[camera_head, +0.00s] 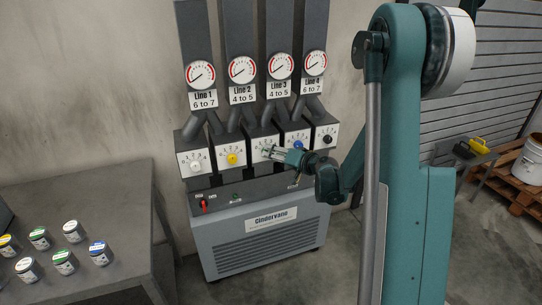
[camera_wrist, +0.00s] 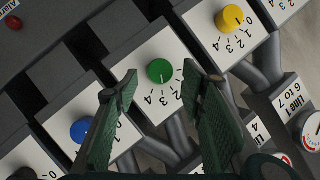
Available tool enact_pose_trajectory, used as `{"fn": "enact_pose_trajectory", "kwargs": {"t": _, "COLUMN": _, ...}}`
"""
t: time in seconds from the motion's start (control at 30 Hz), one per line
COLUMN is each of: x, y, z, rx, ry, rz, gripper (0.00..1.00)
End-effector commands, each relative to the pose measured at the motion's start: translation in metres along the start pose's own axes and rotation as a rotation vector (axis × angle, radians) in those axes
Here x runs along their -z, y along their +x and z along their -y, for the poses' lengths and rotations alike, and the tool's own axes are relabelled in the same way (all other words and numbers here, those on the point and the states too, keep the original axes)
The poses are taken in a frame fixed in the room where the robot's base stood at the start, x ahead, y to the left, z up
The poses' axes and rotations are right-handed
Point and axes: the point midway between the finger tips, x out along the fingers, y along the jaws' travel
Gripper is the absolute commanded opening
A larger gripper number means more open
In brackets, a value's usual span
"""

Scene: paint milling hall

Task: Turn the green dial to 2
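The green dial (camera_wrist: 160,71) is a round knob on a white plate with black numbers around it, in the middle of the wrist view. My gripper (camera_wrist: 159,72) is open, with one ribbed finger to either side of the dial and visible gaps between. The fingers look apart from the knob; how far they reach along it I cannot tell. The dial's pointer is too small to read surely. In the head view my gripper (camera_head: 270,151) is at the third plate and largely hides the dial.
A yellow dial (camera_wrist: 229,18) and a blue dial (camera_wrist: 81,130) flank the green one closely. White (camera_head: 195,166) and black (camera_head: 328,139) dials sit at the row's ends. Gauges (camera_head: 281,66) stand above. A red switch (camera_head: 204,204) is below. A table with paint jars (camera_head: 72,231) stands left.

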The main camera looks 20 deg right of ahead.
Motion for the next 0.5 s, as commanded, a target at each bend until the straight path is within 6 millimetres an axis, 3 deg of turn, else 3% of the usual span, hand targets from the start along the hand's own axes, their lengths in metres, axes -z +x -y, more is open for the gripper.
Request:
{"fn": "enact_pose_trajectory", "kwargs": {"t": 0.2, "x": 0.0, "y": 0.02, "z": 0.0, "rx": 0.0, "ry": 0.0, "rz": 0.0, "gripper": 0.4}}
{"fn": "enact_pose_trajectory", "kwargs": {"t": 0.5, "x": 0.001, "y": 0.024, "z": 0.0, "rx": 0.0, "ry": 0.0, "rz": -0.001, "gripper": 0.4}}
